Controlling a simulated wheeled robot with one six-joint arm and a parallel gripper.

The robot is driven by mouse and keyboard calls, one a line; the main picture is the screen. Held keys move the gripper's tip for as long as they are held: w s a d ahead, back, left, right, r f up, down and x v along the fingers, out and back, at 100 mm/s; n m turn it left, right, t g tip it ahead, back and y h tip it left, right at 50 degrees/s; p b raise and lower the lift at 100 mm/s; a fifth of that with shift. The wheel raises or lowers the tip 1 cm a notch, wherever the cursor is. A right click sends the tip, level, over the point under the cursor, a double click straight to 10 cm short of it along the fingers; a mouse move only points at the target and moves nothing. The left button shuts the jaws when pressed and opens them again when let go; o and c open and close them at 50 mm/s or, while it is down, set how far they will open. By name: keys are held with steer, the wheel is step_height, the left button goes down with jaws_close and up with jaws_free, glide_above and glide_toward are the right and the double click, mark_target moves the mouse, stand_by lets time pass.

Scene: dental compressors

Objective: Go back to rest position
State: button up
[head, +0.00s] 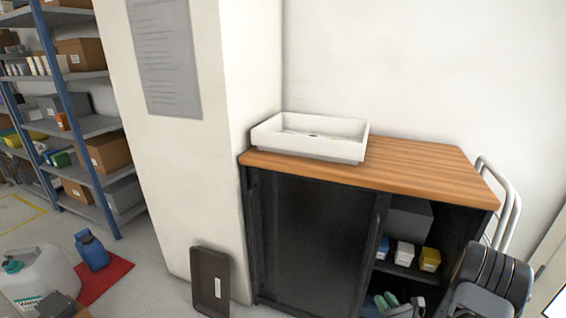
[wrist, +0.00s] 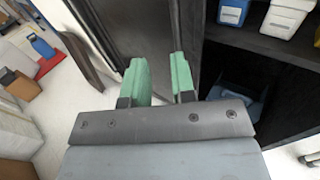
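My gripper (head: 385,300) shows at the bottom of the head view, low in front of the cabinet's open right side. In the wrist view its two green fingers (wrist: 160,82) stand apart with a gap between them. Nothing is held there; the dark cabinet front shows behind them. My arm is folded at the lower right of the head view.
The black cabinet (head: 310,235) has a wooden top (head: 420,167) carrying a white basin (head: 310,137). Small boxes (head: 404,252) sit on its inner shelf. A brown tray (head: 211,282) leans on the pillar. A blue jug (head: 91,250) stands on a red mat (head: 108,279) at left.

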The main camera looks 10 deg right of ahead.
steer(key=s+a+r+n+g+y+p, duration=0.3)
steer(key=s+a+r+n+g+y, duration=0.15)
steer(key=a+n+g, duration=0.3)
steer(key=s+a+r+n+g+y+p, duration=0.35)
steer(key=a+r+n+g, duration=0.2)
steer(key=a+n, duration=0.2)
steer(key=s+a+r+n+h+p, duration=0.2)
steer(key=r+n+h+p, duration=0.3)
steer(key=r, duration=1.2)
steer(key=s+a+r+n+h+p, duration=0.1)
steer(key=r+n+h+p, duration=0.5)
steer(key=r+n+p, duration=0.6)
step_height(320, 180, up, 6)
steer(key=shift+s+a+f+n+g, duration=0.15)
steer(key=shift+s+a+n+g, duration=0.2)
steer(key=shift+a+n, duration=0.65)
steer(key=shift+d, duration=0.2)
